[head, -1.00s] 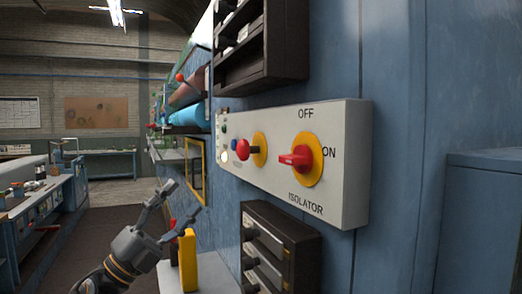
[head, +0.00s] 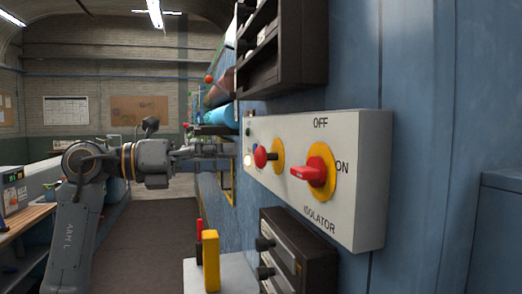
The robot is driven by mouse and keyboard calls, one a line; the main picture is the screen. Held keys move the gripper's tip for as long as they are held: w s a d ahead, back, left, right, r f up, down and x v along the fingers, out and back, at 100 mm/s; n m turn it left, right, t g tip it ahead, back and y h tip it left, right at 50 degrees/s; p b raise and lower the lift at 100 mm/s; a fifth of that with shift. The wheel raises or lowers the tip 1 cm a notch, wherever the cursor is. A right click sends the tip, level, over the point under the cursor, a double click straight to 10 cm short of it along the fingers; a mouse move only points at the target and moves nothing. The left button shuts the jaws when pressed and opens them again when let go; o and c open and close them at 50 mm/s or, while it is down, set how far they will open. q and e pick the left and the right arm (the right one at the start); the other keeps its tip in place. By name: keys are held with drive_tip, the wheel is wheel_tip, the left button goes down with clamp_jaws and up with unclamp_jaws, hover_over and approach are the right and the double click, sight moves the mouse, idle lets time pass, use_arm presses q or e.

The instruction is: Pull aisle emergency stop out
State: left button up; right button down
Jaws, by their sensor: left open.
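The red emergency stop button (head: 261,156) stands out from a yellow disc (head: 278,156) on the grey control panel (head: 360,180) on the right wall. My left gripper (head: 236,149) is open, pointing right, with its fingertips just left of the red button. A small gap seems to show between them, but I cannot tell the depth. The fingers are seen edge-on and look empty. My right gripper is out of view.
A red isolator handle (head: 306,173) on a yellow disc sits right of the button. A dark shelf unit (head: 290,50) is above the panel and a dark box (head: 300,255) below. A yellow upright object (head: 211,262) stands on a pale ledge. The aisle floor (head: 155,235) is clear.

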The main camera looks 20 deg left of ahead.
sight(256, 156)
use_arm(q)
drive_tip(key=p+x, duration=0.1)
drive_tip(key=x, duration=0.5)
drive_tip(key=shift+w+d+r+p, duration=0.1)
drive_tip(key=shift+d+r+p, duration=0.1)
drive_tip(key=shift+p, duration=0.2)
drive_tip(key=shift+w+d+f, duration=0.2)
drive_tip(key=shift+w+d, duration=0.2)
drive_tip(key=shift+d, duration=0.15)
